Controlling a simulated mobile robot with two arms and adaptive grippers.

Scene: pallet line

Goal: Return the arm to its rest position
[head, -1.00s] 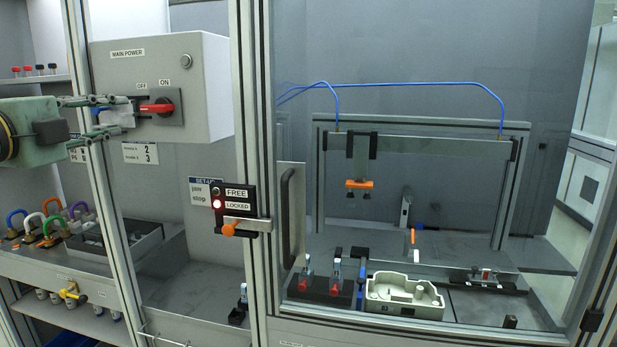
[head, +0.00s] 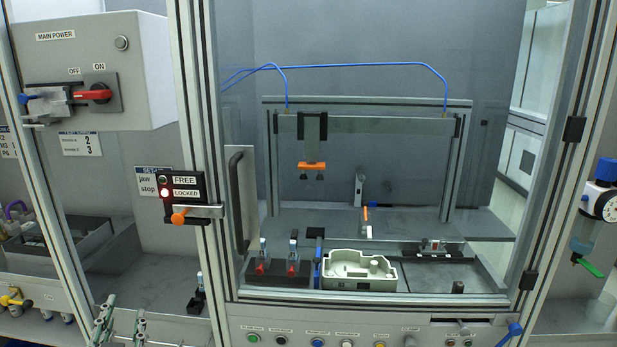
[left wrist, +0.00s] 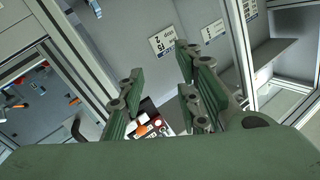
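My left gripper (head: 122,315) shows at the bottom left edge of the head view, low in front of the cabinet. Its two green-grey fingers stand apart, with nothing seen between them. In the left wrist view the fingers (left wrist: 162,85) are also spread, with the lock panel (left wrist: 150,125) seen beyond the gap. The rest of the left arm is outside the head view. My right gripper is not in view.
The lock panel (head: 181,191) has a red lamp lit at LOCKED and an orange-knobbed latch. The glazed door with its handle (head: 239,200) looks closed. A row of buttons (head: 317,342) runs below. A gauge (head: 606,207) hangs at right.

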